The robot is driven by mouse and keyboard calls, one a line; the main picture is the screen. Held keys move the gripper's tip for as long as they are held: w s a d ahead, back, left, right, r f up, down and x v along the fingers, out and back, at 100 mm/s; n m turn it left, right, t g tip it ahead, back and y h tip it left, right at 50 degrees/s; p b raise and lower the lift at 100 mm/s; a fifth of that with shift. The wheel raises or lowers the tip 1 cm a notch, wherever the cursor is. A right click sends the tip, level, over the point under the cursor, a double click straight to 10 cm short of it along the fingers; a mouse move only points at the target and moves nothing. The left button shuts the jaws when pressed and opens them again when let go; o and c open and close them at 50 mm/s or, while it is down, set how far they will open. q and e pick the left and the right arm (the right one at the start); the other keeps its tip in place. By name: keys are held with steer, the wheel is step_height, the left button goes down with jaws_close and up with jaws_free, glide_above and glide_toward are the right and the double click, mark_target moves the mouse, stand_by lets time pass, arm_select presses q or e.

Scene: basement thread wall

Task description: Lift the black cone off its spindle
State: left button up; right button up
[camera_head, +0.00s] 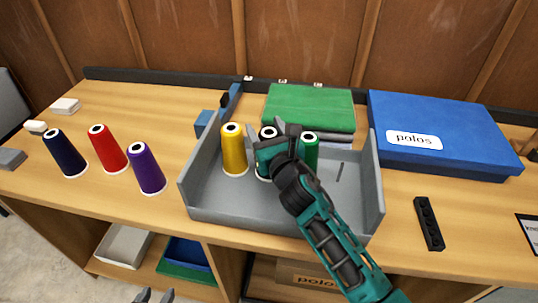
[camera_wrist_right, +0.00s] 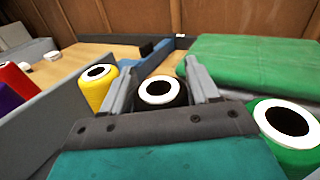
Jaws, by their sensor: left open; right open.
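The black cone (camera_head: 268,132) stands upright in the grey tray (camera_head: 228,207), between a yellow cone (camera_head: 234,152) and a green cone (camera_head: 310,150). My right gripper (camera_head: 268,128) is over it, largely hiding its body in the head view. In the right wrist view, the black cone's white-ringed top (camera_wrist_right: 162,90) lies between the two open fingers (camera_wrist_right: 160,82), one on each side. I cannot tell whether they touch it. The spindle is hidden. My left gripper (camera_head: 153,296) shows only its fingertips, apart and empty, at the bottom edge.
Navy (camera_head: 65,155), red (camera_head: 108,150) and purple (camera_head: 147,169) cones stand on the table left of the tray. Folded green cloth (camera_head: 310,108) lies behind the tray. A blue box (camera_head: 450,120) and a black bar (camera_head: 429,224) lie to the right.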

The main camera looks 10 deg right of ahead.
jaws_close()
stand_by(0.5)
steer(key=shift+r, duration=0.1)
